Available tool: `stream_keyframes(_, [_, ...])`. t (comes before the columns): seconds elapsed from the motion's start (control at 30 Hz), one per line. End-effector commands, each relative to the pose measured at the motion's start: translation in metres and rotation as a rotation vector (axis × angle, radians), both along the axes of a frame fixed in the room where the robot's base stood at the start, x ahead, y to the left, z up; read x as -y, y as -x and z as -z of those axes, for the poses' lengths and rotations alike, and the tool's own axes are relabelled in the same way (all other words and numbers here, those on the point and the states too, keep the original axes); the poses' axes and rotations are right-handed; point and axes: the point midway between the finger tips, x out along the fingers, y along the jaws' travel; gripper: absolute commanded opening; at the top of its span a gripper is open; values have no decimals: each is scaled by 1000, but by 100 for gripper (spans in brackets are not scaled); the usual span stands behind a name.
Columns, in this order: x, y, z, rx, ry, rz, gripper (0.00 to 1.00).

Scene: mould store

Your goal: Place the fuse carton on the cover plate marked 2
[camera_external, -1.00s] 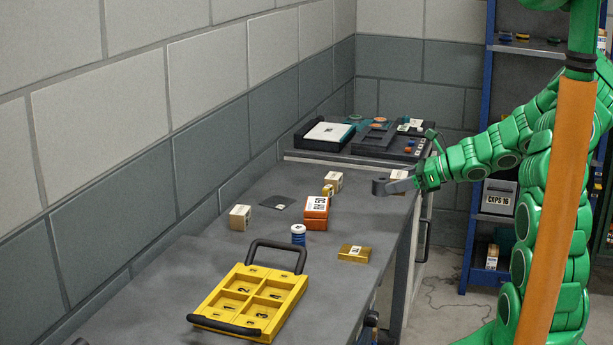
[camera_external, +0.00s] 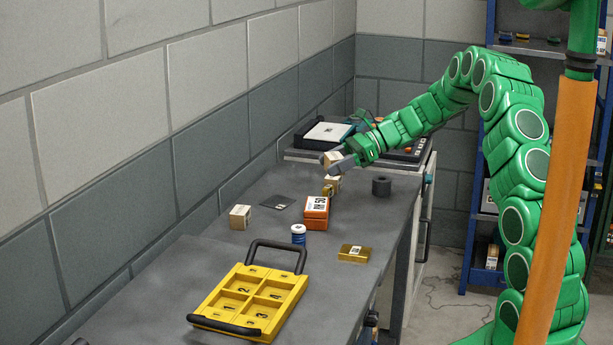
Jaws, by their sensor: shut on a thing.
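My gripper (camera_external: 338,163) is shut on a small beige carton (camera_external: 330,157), held above the far part of the bench. Its label cannot be read; I take it as the fuse carton. The yellow carrier (camera_external: 206,314) lies at the front of the bench. That plate looks bare. My gripper is well behind the carrier and to its right.
A similar beige box (camera_external: 333,184) stands just below my gripper, another (camera_external: 240,217) near the wall. The carrier has a raised black handle (camera_external: 278,245).

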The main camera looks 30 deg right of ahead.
Motion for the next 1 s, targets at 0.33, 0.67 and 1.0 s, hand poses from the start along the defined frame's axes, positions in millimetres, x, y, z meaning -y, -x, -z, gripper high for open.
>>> stream_keyframes(0.33, [-67,-8,-8,-1,7,-189,35])
stream_keyframes(0.67, [-77,-29,2,-3,6,-208,35])
stream_keyframes(1.0, [-82,-62,18,-3,7,-206,35])
